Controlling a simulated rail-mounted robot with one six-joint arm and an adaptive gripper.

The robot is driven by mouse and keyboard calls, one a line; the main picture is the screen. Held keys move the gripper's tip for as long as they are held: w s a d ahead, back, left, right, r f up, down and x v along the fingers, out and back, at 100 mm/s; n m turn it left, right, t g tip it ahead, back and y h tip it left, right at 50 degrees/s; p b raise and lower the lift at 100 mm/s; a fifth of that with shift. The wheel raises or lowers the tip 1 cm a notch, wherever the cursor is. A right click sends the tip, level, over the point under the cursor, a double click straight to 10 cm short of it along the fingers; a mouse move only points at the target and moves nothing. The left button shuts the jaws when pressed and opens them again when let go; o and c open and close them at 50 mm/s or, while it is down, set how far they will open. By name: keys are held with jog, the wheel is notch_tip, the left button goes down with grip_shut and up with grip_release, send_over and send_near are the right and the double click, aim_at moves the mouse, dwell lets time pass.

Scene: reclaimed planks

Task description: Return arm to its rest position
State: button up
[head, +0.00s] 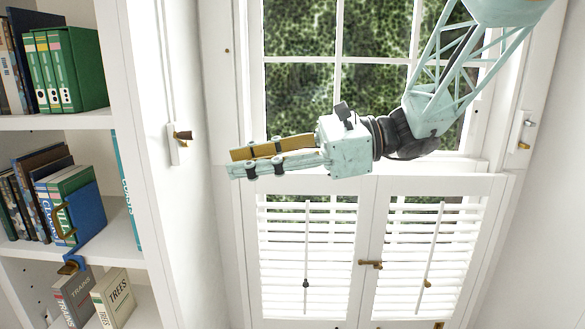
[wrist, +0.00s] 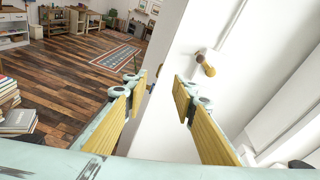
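My gripper (head: 233,163) hangs in the air in front of the window, pointing left toward the bookshelf in the head view. Its two yellow-padded fingers also show in the wrist view (wrist: 161,88). They stand apart with a clear gap, and nothing is between them. My pale green arm reaches down to it from the upper right in the head view. The gripper appears apart from the shelf and window.
A white bookshelf (head: 130,170) with books and binders (head: 70,70) stands at left. Louvred shutters (head: 310,260) with a brass latch (head: 371,264) are below the gripper. The wrist view shows a plank floor (wrist: 70,80), a patterned rug (wrist: 118,57) and stacked books (wrist: 18,118).

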jog(key=s+d+f+n+h+b, duration=0.45)
jog(key=s+f, duration=0.35)
jog(key=s, duration=0.2)
jog(key=s+d+f+n+h+b, duration=0.3)
jog(key=s+d+f+b, duration=0.15)
jog(key=s+f, duration=0.5)
jog(key=s+d+f+n+t+h+b, duration=0.2)
jog(key=s+d+f+n+h+b, duration=0.2)
jog(key=d+f, duration=0.3)
jog(key=s+d+f+n+t+h+b, duration=0.2)
jog(key=s+d+f, duration=0.5)
jog(key=d, duration=0.7)
jog(key=shift+s+d+n+t+h+b, duration=0.35)
jog(key=shift+n+h+b, duration=0.5)
jog(key=shift+h+b, duration=0.6)
